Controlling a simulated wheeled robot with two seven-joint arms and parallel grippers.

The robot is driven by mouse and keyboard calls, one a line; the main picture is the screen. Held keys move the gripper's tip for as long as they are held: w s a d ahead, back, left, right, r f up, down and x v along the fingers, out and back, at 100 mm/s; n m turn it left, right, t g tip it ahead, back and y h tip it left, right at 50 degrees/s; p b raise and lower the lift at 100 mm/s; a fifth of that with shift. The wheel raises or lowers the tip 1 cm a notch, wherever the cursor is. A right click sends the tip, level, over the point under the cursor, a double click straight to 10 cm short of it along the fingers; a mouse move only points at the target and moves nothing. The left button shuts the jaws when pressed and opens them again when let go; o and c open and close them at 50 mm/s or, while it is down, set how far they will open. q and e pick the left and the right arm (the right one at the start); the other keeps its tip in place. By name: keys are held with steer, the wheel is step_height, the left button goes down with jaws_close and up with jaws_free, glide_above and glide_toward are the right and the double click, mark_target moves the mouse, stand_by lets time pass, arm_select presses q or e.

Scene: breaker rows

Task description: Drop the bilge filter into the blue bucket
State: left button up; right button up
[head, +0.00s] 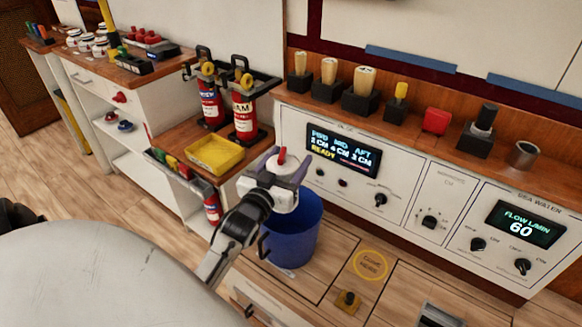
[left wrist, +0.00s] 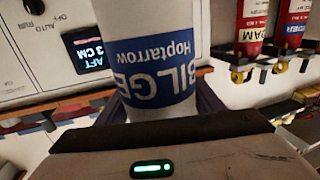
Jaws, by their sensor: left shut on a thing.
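My left gripper (head: 278,180) is shut on the bilge filter (head: 284,198), a white cylinder with a red top. In the left wrist view the filter (left wrist: 150,65) stands between the fingers, and its blue label reads BILGE and Hoptarrow upside down. In the head view the gripper and filter are in front of the blue bucket's upper part; I cannot tell whether the filter's lower end is inside the rim. My right gripper is not in view.
A yellow tray (head: 214,154) lies on the wooden counter left of the bucket. Two red extinguishers (head: 244,115) stand behind it in a black rack. The console (head: 420,190) with displays and knobs runs along the right.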

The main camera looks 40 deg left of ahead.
arm_select(q)
steer(key=shift+f+b, duration=1.75)
steer(key=shift+f, duration=0.2)
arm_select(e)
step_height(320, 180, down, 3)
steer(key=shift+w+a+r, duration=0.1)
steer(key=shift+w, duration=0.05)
arm_select(q)
steer(key=shift+r, duration=0.1)
steer(key=o, duration=1.6)
steer(key=shift+c, duration=0.2)
steer(key=shift+o, duration=0.2)
steer(key=shift+f, duration=0.2)
steer(key=p+v, duration=0.1)
steer(key=v, duration=0.9)
steer(key=shift+r, duration=0.2)
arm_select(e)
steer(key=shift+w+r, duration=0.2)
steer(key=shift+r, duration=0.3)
arm_select(q)
steer(key=shift+s+d, duration=0.1)
